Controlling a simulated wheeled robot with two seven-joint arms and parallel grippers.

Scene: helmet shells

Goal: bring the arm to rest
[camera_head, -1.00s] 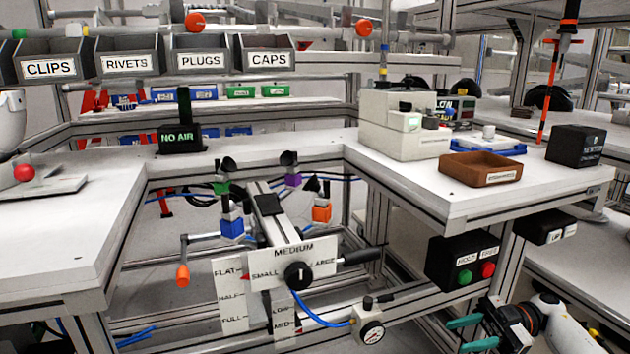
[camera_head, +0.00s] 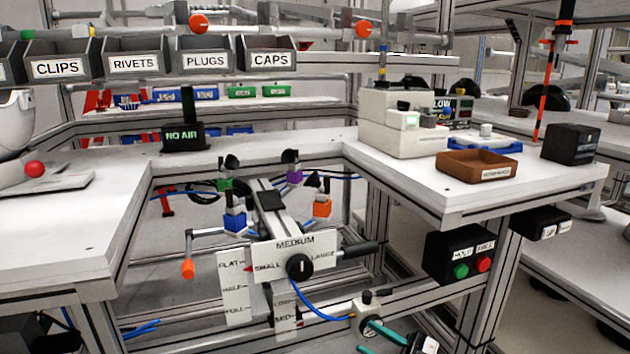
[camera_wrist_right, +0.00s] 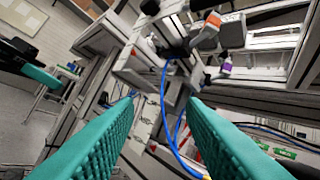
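My right gripper (camera_head: 376,341) is at the bottom edge of the head view, right of centre. Its two teal fingers are apart with nothing between them. One finger overlaps the gauge below the frame in the picture; I cannot tell whether they touch. In the right wrist view the same gripper (camera_wrist_right: 161,98) has its fingers spread wide, with a blue hose and frame parts beyond the gap. A teal finger-like piece by a dark part (camera_wrist_right: 40,75) at the left of that view looks like my left gripper; its opening does not show.
A fixture with a MEDIUM plate (camera_head: 295,246), dial and side handle stands between the benches. A blue hose (camera_head: 318,308) runs to the gauge (camera_head: 366,308). The right bench holds a brown tray (camera_head: 478,166). Below it hangs a button box (camera_head: 458,255). Labelled bins (camera_head: 205,61) hang above.

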